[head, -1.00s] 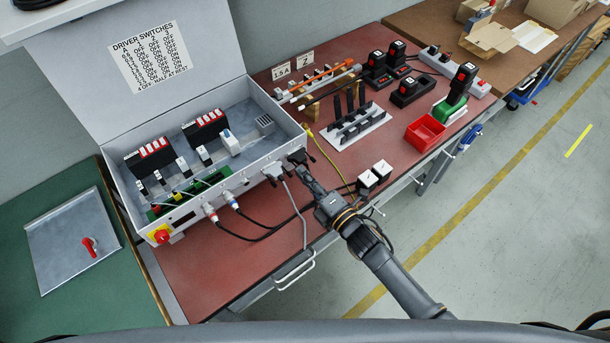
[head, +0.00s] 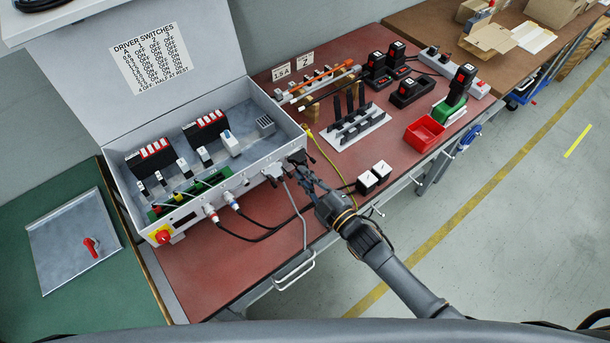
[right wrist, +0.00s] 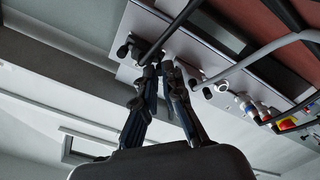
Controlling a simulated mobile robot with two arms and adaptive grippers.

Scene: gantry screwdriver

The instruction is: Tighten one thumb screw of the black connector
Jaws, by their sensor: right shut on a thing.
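The black connector (head: 297,157) sits on the front panel of the grey control box, near its right end. My right gripper (head: 299,173) reaches it from the front. Its two fingers are close together at the connector, shut on one small thumb screw that the fingertips largely hide. In the right wrist view the fingertips (right wrist: 160,66) meet at the panel beside a black cable. Another dark knob (right wrist: 122,50) stands free to their left. How far the held screw is turned cannot be seen. My left gripper is not in view.
A grey connector (head: 273,172) with its cable is plugged in just left of the black one. Further left are round plugs with black cables (head: 211,213). A red bin (head: 425,133) stands further right.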

